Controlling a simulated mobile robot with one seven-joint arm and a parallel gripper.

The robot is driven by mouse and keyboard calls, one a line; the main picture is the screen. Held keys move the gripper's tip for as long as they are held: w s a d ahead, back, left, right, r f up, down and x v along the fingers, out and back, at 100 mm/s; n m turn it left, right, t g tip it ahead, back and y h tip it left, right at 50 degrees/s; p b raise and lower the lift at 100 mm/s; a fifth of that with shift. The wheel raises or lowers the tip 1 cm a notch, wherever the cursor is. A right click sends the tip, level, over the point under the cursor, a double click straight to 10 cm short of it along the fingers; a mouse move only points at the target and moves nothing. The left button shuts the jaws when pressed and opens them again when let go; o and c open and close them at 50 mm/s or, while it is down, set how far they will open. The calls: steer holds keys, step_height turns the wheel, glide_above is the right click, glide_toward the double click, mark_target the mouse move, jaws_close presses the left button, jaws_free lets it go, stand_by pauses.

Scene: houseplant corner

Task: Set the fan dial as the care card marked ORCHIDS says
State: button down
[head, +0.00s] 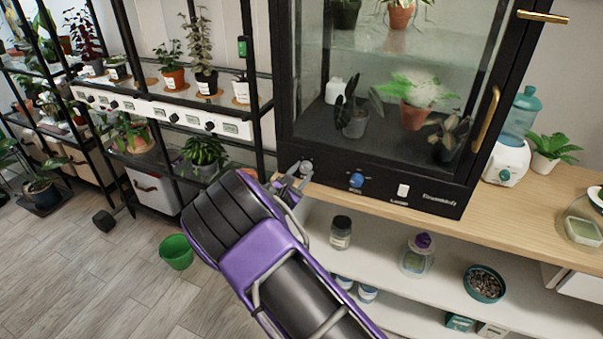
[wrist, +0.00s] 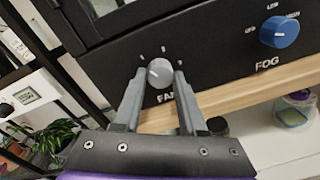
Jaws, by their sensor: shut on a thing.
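The fan dial (wrist: 160,72) is a round light grey knob on the cabinet's black lower front, above the partly covered word FAN. It also shows at the panel's left end in the head view (head: 306,167). My gripper (wrist: 161,78) is shut on this dial, one finger on each side. In the head view my gripper (head: 293,181) reaches up to the panel. Small pale marks ring the dial's upper side; their words and the dial's pointer are too small to read. I see no card that I can read as ORCHIDS.
The blue FOG dial (wrist: 279,32) is to the right, with OFF, LOW and HIGH marks. A white lamp switch (head: 403,190) is farther right. The wooden bench edge (wrist: 232,94) runs just below the panel. A plant shelf (head: 160,110) stands to the left, and a green bucket (head: 176,252) on the floor.

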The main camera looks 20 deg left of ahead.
stand_by(0.3)
steer(key=shift+c, duration=2.3)
jaws_free()
steer(key=s+a+p, duration=0.1)
steer(key=s, duration=1.6)
steer(key=shift+s+a+r+p, duration=0.15)
steer(key=shift+a+r+p, duration=0.2)
steer(key=shift+a+r, duration=0.05)
